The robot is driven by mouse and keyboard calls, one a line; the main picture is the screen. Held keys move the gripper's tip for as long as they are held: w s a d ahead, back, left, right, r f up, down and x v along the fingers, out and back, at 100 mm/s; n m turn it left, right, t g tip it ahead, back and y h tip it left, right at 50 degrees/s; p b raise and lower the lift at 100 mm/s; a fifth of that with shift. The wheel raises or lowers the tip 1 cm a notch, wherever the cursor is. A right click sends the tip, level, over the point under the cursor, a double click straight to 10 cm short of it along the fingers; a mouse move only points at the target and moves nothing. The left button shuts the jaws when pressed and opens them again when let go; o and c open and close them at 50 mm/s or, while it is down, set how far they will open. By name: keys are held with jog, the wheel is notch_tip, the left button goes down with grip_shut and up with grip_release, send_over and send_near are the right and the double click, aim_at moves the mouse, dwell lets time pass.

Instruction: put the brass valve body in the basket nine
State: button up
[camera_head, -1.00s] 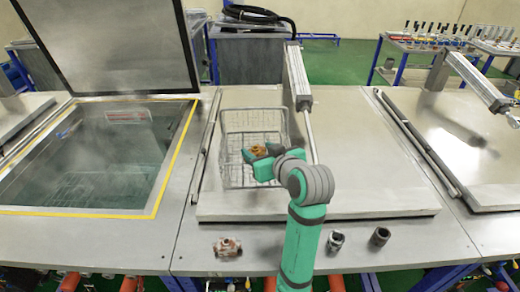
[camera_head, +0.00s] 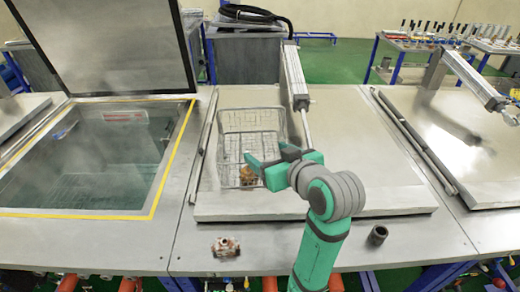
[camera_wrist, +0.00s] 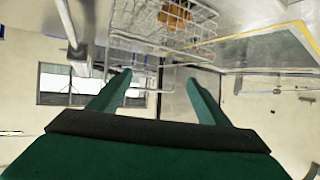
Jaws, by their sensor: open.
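The brass valve body (camera_head: 247,174) rests inside the wire basket (camera_head: 250,112), near its front side, clear of my gripper. It also shows through the wires in the wrist view as an orange-brown lump (camera_wrist: 175,14). The basket stands on the left part of a closed metal lid; I cannot read a number on it. My gripper (camera_head: 265,151) is open and empty, with its fingers near the basket's front right corner. In the wrist view the two spread fingers (camera_wrist: 158,79) have nothing between them.
An open steaming tank (camera_head: 85,155) with a raised lid lies left. A pneumatic cylinder (camera_head: 295,75) stands behind the basket on the right. A rusty valve (camera_head: 226,246) and a dark sleeve (camera_head: 378,235) lie on the front ledge. The lid (camera_head: 360,140) right of the arm is clear.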

jog(key=shift+v, duration=2.2)
jog(key=shift+s, duration=0.1)
